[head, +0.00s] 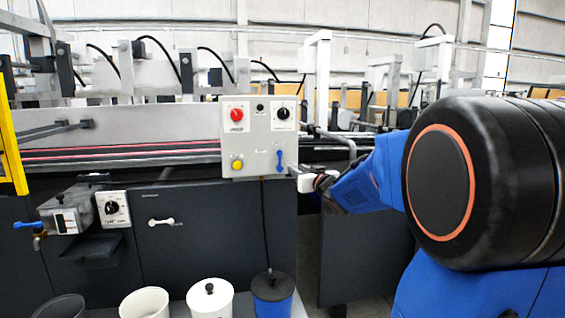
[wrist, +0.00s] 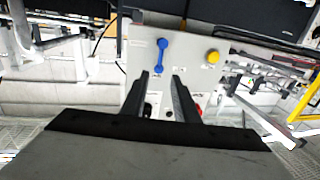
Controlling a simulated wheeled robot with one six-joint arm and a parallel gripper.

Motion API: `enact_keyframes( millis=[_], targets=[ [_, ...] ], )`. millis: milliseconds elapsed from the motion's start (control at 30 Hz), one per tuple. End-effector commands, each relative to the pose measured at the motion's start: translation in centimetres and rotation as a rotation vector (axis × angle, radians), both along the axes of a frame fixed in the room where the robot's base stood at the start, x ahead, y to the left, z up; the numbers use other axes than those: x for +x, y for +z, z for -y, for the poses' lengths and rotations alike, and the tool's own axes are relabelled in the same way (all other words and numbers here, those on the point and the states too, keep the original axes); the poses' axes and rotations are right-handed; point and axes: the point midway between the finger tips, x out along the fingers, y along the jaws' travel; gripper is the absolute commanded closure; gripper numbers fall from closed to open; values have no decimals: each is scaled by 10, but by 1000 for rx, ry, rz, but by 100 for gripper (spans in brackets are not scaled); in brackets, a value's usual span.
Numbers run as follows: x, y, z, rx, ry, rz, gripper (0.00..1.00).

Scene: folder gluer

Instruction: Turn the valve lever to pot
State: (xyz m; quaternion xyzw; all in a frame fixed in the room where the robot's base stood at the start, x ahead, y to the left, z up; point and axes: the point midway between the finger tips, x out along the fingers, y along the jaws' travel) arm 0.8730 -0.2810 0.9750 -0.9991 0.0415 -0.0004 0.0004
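A blue lever handle (head: 28,226) lies about level on a small brass-coloured valve body (head: 38,241) at the far left of the head view, beside a grey glue unit (head: 68,212). Another blue lever (head: 279,161) stands about upright on the light control panel (head: 250,138); it also shows in the wrist view (wrist: 161,57), where the panel appears upside down. My gripper (wrist: 161,75) is open and empty, its two dark fingers apart and pointing toward the panel. In the head view my gripper (head: 318,186) is just right of the panel's lower corner, its fingertips unclear.
The panel has a red knob (head: 237,115), a black knob (head: 282,113) and a yellow button (head: 237,164). Several pots, including a white one (head: 210,298), stand below. A yellow frame (head: 12,150) stands left.

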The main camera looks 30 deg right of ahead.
Motion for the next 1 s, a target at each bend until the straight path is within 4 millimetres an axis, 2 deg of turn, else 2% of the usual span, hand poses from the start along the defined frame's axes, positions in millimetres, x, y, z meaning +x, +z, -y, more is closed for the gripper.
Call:
enact_keyframes(
  millis=[33,600,800,1000],
  targets=[
    [10,-1,0,0,3,-1,72],
    [104,-1,9,0,0,-1,72],
    [128,0,10,-1,0,-1,72],
    [139,0,11,0,-1,-1,72]
  ],
)
